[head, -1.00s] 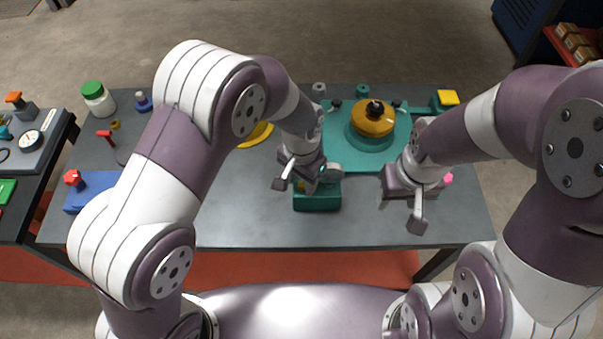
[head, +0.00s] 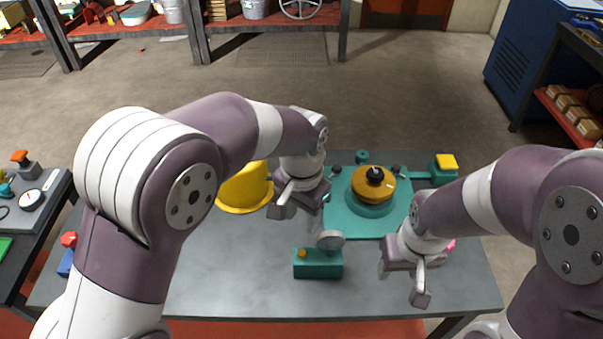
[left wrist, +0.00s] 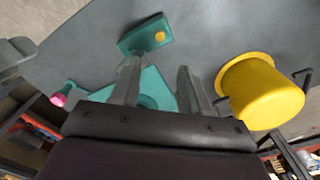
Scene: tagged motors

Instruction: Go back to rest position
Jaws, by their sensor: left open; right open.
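My left gripper (head: 298,207) is open and empty above the grey table, between a yellow bucket and a teal fixture plate. Its two fingers (left wrist: 158,88) also show apart in the left wrist view, with nothing between them. My right gripper (head: 403,285) is open and empty above the right part of the table. The yellow and orange motor part (head: 373,185) with a black knob sits on the teal fixture plate (head: 350,224). A teal box (head: 317,264) with a yellow button and a round grey disc stands in front of it, and also shows in the left wrist view (left wrist: 137,40).
A teal block with a yellow top (head: 446,163) stands at the back right. A pink object is partly hidden behind my right gripper. The table's front middle is clear.

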